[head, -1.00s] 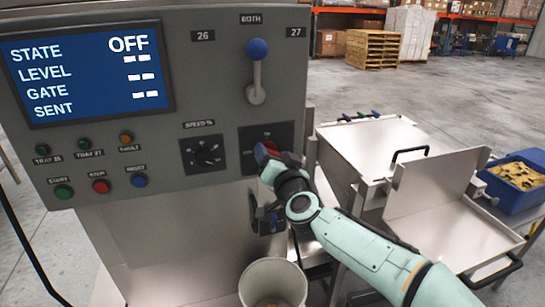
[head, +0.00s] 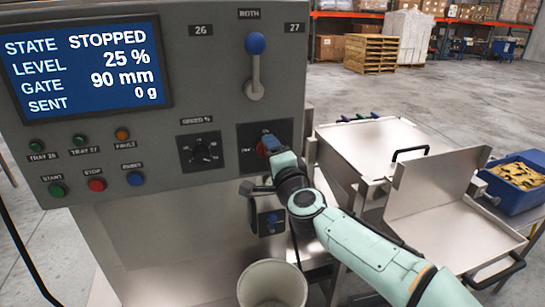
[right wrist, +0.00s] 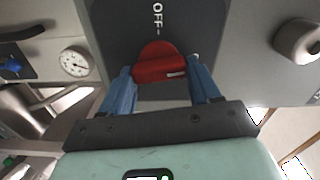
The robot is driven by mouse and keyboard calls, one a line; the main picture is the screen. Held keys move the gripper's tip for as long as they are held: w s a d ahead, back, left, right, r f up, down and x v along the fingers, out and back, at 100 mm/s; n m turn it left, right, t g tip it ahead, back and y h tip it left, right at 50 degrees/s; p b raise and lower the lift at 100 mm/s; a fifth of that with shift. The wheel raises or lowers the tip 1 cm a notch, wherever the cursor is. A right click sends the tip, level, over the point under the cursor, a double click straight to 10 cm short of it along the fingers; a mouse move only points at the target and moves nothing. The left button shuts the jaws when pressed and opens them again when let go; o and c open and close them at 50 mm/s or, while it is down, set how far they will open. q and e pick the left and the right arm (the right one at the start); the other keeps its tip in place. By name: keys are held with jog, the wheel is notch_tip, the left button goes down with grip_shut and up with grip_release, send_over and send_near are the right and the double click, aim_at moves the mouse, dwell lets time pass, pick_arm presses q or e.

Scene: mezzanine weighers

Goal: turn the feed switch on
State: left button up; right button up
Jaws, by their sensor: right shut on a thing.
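The feed switch is a red rotary knob (right wrist: 158,66) on a dark plate (head: 284,136) at the lower right of the grey control panel. In the right wrist view the word OFF stands above the knob, and the knob's white mark points to the right side, away from OFF. My right gripper (right wrist: 160,82) has its blue fingers on either side of the knob and is shut on it. In the head view the gripper mostly hides the knob. The panel's screen (head: 85,68) reads STOPPED, 25 %, 90 mm and 0 g. My left gripper is not in view.
A lever with a blue ball (head: 255,44) is above the switch, and a speed dial (head: 202,152) is left of it. Several buttons sit lower left, including a red one (head: 96,185). A white bucket (head: 272,284) stands below. Steel trays (head: 450,235) are at the right.

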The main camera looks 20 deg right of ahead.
jog(key=shift+f+m, duration=0.1)
jog(key=shift+m, duration=0.7)
jog(key=o, duration=1.1)
jog(key=shift+c, duration=0.2)
jog(key=shift+s, duration=0.1)
jog(key=s+b, duration=0.2)
jog(key=s, duration=1.1)
jog(key=shift+d, duration=0.25)
jog(key=shift+s, duration=0.1)
